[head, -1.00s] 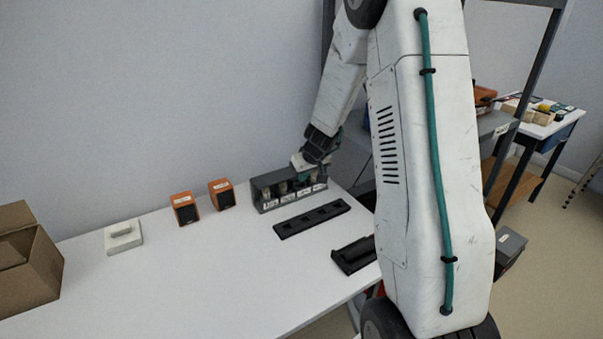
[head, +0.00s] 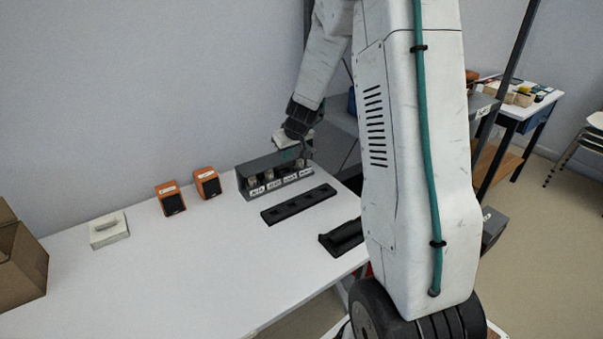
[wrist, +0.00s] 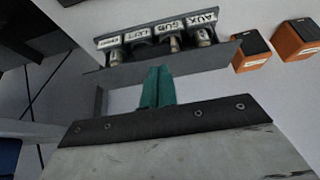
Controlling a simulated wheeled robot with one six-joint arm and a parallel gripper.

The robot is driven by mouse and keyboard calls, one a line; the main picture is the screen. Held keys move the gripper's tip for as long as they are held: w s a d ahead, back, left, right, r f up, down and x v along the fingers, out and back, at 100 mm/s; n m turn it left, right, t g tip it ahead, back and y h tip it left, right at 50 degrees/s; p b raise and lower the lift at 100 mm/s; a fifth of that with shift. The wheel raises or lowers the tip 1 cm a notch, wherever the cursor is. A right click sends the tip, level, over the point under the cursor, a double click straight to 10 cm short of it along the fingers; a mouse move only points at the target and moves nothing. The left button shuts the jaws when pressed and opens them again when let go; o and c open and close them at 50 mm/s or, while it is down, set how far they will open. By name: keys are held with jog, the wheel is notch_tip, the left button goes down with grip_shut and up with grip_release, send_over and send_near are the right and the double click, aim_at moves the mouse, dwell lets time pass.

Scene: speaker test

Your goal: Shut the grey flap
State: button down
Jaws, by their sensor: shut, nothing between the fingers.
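A dark grey connector box (head: 244,186) stands at the back of the white table, with several labelled plugs or sockets along its open front. A grey panel (wrist: 205,66), which looks like the flap, runs along the box beside the plugs in the wrist view; the plugs are uncovered. I cannot tell its exact angle. My gripper (head: 291,156) is over the right half of the box. In the wrist view its teal fingers (wrist: 157,86) are together and empty, with their tips close to the panel. Whether they touch it is unclear.
Two orange speakers (head: 171,200) (head: 207,184) stand left of the box. A black strip (head: 298,205) and a black holder (head: 342,238) lie in front. A white block (head: 108,230) and a cardboard box (head: 20,262) are farther left. The table's middle is clear.

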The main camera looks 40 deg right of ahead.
jog(key=s+f, duration=0.2)
jog(key=s, duration=0.7)
jog(key=shift+s+a+f, duration=0.2)
jog(key=shift+a+f, duration=0.15)
jog(key=s+a+r+m+g+y, duration=0.1)
jog(key=s+a+r+g+y, duration=0.1)
jog(key=s+a+r, duration=0.4)
jog(key=s+a+r+m+g+y, duration=0.15)
jog(key=s+a, duration=0.25)
jog(key=a, duration=0.5)
jog(key=s+a+r+n+h, duration=0.1)
jog(key=s+a+r, duration=0.1)
jog(key=s+r, duration=0.4)
jog(key=s+a+r+n+h, duration=0.2)
jog(key=s+r, duration=0.5)
jog(key=s, duration=0.4)
jog(key=shift+a+g, duration=0.35)
jog(key=shift+a, duration=0.35)
jog(key=shift+s+r+n, duration=0.1)
jog(key=shift+n, duration=0.15)
